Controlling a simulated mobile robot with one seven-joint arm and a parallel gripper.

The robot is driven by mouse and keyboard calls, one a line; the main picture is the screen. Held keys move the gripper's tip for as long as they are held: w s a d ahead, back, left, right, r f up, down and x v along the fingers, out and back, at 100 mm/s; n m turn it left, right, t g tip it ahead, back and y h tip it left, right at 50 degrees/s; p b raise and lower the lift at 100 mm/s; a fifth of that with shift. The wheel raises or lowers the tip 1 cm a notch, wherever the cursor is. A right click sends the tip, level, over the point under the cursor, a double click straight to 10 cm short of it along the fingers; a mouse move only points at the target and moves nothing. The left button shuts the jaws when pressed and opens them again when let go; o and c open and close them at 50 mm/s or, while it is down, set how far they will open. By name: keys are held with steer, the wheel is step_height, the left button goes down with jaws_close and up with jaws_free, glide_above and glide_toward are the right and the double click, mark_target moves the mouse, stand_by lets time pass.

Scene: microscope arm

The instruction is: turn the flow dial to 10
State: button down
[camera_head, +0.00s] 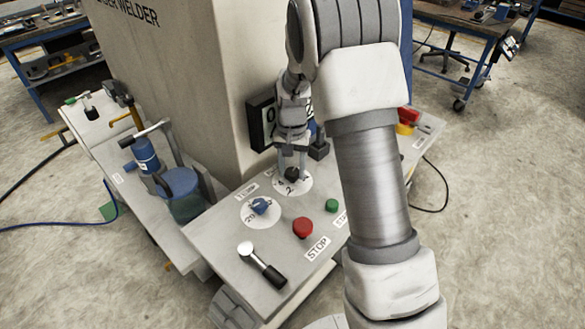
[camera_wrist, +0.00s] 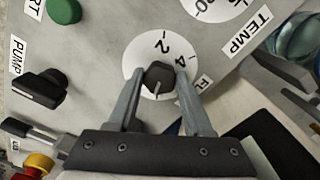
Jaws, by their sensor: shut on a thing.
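The flow dial is a black knob on a white round scale (camera_wrist: 146,50) with a 2 and a 4 in view. It stands on the sloping grey panel, and its scale also shows in the head view (camera_head: 299,187). A light mark on the knob (camera_wrist: 158,74) points toward my gripper's palm in the wrist view. My gripper (camera_wrist: 159,80) is shut on the knob, one finger on each side. In the head view my gripper (camera_head: 291,174) reaches down onto the knob. The fingers and palm hide part of the scale, and I see no 10.
A blue temperature dial (camera_head: 261,206), red stop button (camera_head: 303,228), green start button (camera_head: 332,205) and black-handled lever (camera_head: 262,264) share the panel. A black pump switch (camera_wrist: 40,90) is left in the wrist view. A dark display (camera_head: 262,123) hangs on the cabinet behind.

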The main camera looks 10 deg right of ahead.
mark_target(291, 172)
steer(key=m, duration=0.4)
steer(key=shift+a+r+m+p, duration=0.1)
steer(key=shift+m+p, duration=0.2)
steer(key=shift+p, duration=0.05)
steer(key=shift+w+m+p, duration=0.15)
steer(key=shift+m+p, duration=0.5)
steer(key=shift+m, duration=1.65)
steer(key=shift+c, duration=1.5)
jaws_free()
step_height(291, 172, up, 17)
steer(key=shift+r+p, duration=0.15)
steer(key=shift+p, duration=0.3)
